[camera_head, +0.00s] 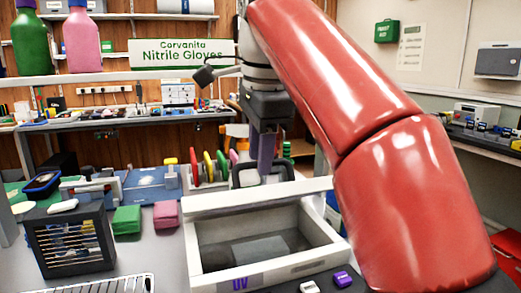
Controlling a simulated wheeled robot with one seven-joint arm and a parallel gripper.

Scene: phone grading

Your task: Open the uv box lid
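The white UV box (305,262) stands on the table in the lower middle, with a purple "UV" mark on its front. Its dark inside is exposed from above, and a flat grey patch shows on its floor. A thick pale bar (225,201) runs along its back edge; it looks like the raised lid seen nearly edge-on, but I cannot tell for sure. My gripper (266,158) points down above and behind this bar, its purple fingers close together in the view. Whether they touch anything is unclear. A dark frame (237,178) shows behind them.
A black rack (75,245) stands left of the box, with green (127,219) and pink (166,214) stacks between. A purple block (342,279) and a white block (309,287) lie at the front right. My red arm hides the right side.

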